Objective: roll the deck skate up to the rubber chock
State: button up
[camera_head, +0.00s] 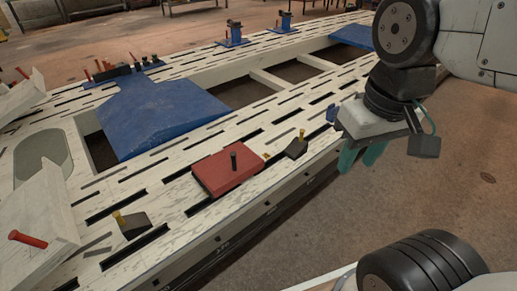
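The deck skate (213,176) looks like a flat red block with a short dark upright post, standing on the slotted pale bench top near its front edge. Two dark wedges with yellow pegs look like rubber chocks: one (133,226) stands left of the skate and apart from it, the other (296,149) stands close to its right, with a small gap. I cannot tell which one the task names. My gripper (361,157) hangs right of the skate, beyond the bench's front edge, with teal fingers pointing down. The fingers show a gap with nothing visible between them.
The bench (262,134) has long slots and open bays. A blue sloped panel (158,116) lies behind the skate. Pale angled blocks with red pegs, one at the lower left (40,225), stand at the left. Blue fixtures (234,37) stand along the far edge.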

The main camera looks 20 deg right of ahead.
aim_at(221, 172)
jog(key=u, duration=0.05)
jog(key=i, duration=1.05)
jog(key=u, duration=0.65)
